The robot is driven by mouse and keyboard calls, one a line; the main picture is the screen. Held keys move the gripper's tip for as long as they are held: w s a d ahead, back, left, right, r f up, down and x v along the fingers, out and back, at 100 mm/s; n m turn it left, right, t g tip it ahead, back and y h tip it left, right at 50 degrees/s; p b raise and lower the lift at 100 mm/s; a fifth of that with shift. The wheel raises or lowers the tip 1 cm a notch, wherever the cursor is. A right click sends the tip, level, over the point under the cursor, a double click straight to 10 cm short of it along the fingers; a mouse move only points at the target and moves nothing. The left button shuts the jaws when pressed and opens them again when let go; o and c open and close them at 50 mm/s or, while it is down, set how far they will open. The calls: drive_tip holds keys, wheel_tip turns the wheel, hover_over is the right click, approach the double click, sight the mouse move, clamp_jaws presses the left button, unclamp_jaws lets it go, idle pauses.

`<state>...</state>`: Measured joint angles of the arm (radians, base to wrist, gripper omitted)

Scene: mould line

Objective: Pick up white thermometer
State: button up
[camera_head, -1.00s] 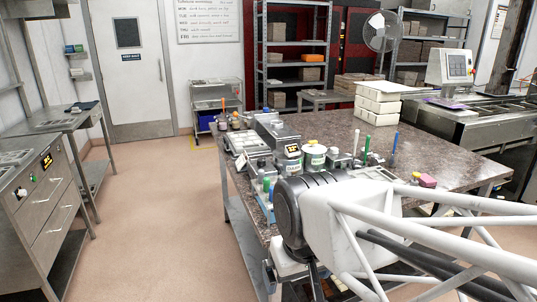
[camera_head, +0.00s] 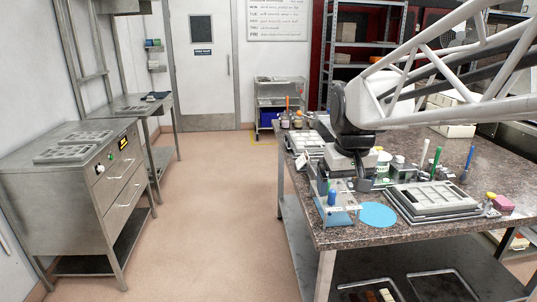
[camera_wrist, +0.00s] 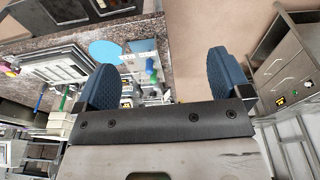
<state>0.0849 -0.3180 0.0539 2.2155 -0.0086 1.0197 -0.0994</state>
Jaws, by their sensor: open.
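I cannot pick out a white thermometer with certainty in either current view. Small whitish items stand on a blue tray (camera_head: 340,219) at the table's near left corner, too small to name. My gripper (camera_head: 345,190) points down over that corner, above or just behind the tray. In the wrist view my gripper (camera_wrist: 162,80) has its two blue-padded fingers wide apart, with nothing held between them. The blue tray (camera_wrist: 138,47) shows beyond and between the fingers, with a green and a blue bottle (camera_wrist: 150,66) by it. My arm and gripper hide part of the tabletop.
A blue disc (camera_head: 378,215) lies right of the tray. A grey metal mould (camera_head: 432,200) lies further right. Jars crowd behind my gripper. The floor left of the table (camera_head: 300,226) is clear.

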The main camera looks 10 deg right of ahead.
drive_tip(key=w+d+r, duration=0.1)
drive_tip(key=w+d, duration=0.2)
drive_tip(key=w, duration=0.4)
drive_tip(key=w+d+r, duration=0.1)
drive_tip(key=w+d, duration=0.1)
drive_tip(key=w, duration=0.6)
drive_tip(key=w+d+f, duration=0.3)
drive_tip(key=w+d, duration=0.3)
drive_tip(key=w, duration=0.5)
drive_tip(key=w+d+f+g, duration=0.1)
drive_tip(key=w+d+f, duration=0.3)
drive_tip(key=w+d, duration=0.3)
drive_tip(key=w+d+f+n+g, duration=0.1)
drive_tip(key=w+d+f, duration=0.2)
drive_tip(key=w+d, duration=0.4)
drive_tip(key=shift+w+f, duration=0.2)
drive_tip(key=shift+w, duration=1.8)
drive_tip(key=shift+w+f, duration=0.15)
drive_tip(key=shift+w, duration=1.8)
drive_tip(key=shift+w+d+f, duration=0.2)
drive_tip(key=shift+d, duration=0.05)
drive_tip(key=shift+f, duration=1.3)
drive_tip(key=shift+a+f, duration=0.1)
drive_tip(key=shift+f, duration=2.5)
